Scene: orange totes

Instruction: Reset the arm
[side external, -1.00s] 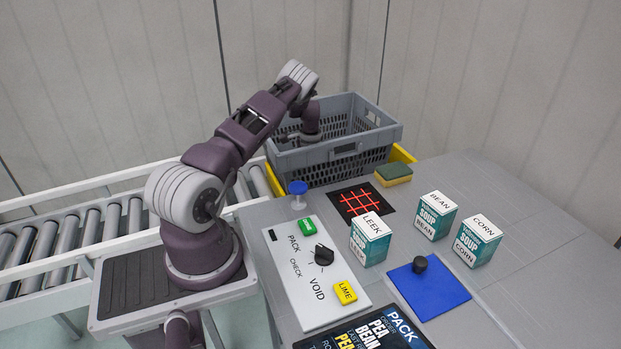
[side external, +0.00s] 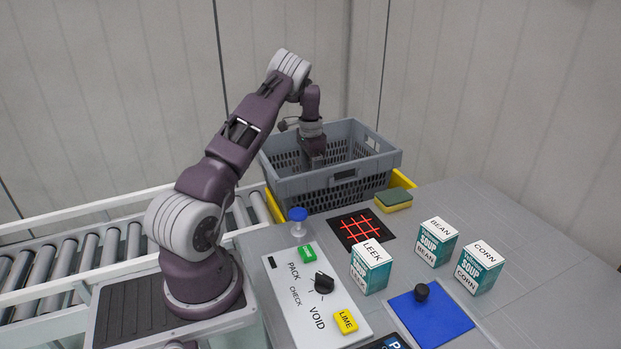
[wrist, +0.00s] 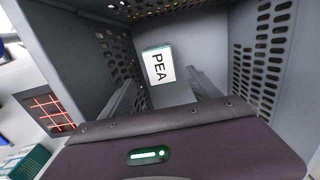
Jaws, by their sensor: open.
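My gripper (side external: 314,158) points down into the upper part of the grey basket (side external: 388,162). In the wrist view the two fingers of my gripper (wrist: 164,88) stand apart with open space between them. A white-topped box marked PEA (wrist: 160,66) lies inside the basket below the fingers, apart from them as far as I can tell. The basket's perforated walls (wrist: 268,45) surround the gripper in the wrist view. In the side view the basket's front wall hides the box.
The basket sits in a yellow tray (side external: 402,180). On the table stand LEEK (side external: 371,268), BEAN (side external: 437,243) and CORN (side external: 479,268) boxes, a sponge (side external: 393,200), a blue-topped knob (side external: 298,220), a red-grid mat (side external: 361,229), a control panel (side external: 305,290) and a blue plate (side external: 435,318).

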